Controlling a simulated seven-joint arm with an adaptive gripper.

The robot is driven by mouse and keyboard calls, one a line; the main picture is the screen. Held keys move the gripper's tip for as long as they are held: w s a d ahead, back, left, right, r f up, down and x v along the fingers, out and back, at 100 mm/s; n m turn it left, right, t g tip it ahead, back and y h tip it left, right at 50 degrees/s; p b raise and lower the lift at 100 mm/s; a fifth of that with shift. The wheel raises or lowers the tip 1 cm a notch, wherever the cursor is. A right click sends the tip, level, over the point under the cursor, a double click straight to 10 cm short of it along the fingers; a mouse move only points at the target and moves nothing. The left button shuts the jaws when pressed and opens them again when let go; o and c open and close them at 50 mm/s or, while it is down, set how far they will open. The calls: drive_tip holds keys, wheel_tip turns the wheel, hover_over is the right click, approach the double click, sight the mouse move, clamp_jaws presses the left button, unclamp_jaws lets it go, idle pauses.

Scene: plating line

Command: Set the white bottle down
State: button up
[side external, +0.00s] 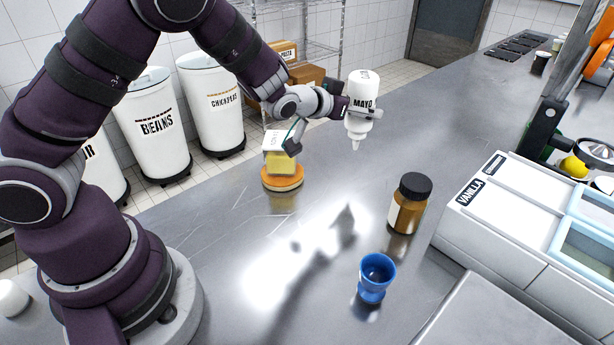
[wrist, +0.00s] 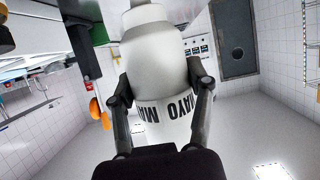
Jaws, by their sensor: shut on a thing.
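The white bottle (side external: 362,91), labelled MAYO, is in the air above the steel counter in the side view. It is upside down, with its nozzle pointing down. My gripper (side external: 362,113) is shut on the bottle around its body. In the wrist view the bottle (wrist: 155,60) fills the middle, with one finger of my gripper (wrist: 160,92) on each side of it. The bottle is clear of the counter and touches nothing else that I can see.
On the counter (side external: 230,235) stand a brown jar with a black lid (side external: 409,203), a blue cup (side external: 375,277) and a yellow-and-white block on an orange round base (side external: 282,180). A white bin unit labelled VANILLA (side external: 530,215) is at right. The counter behind the jar is clear.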

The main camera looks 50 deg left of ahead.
sight(354, 144)
wheel_tip(354, 144, down, 7)
drive_tip(key=shift+f, duration=0.2)
drive_tip(key=o, duration=0.8)
drive_tip(key=shift+f, duration=0.15)
drive_tip(key=s+r+g, duration=0.2)
drive_tip(key=s+r, duration=0.3)
drive_tip(key=s, duration=0.3)
drive_tip(key=s+r+g, duration=0.3)
drive_tip(key=s+r, duration=0.1)
drive_tip(key=s, duration=0.5)
drive_tip(key=s+r+g, duration=0.3)
drive_tip(key=s+r, duration=0.2)
drive_tip(key=s, duration=0.4)
drive_tip(key=shift+a+r, duration=0.2)
drive_tip(key=shift+r, duration=0.1)
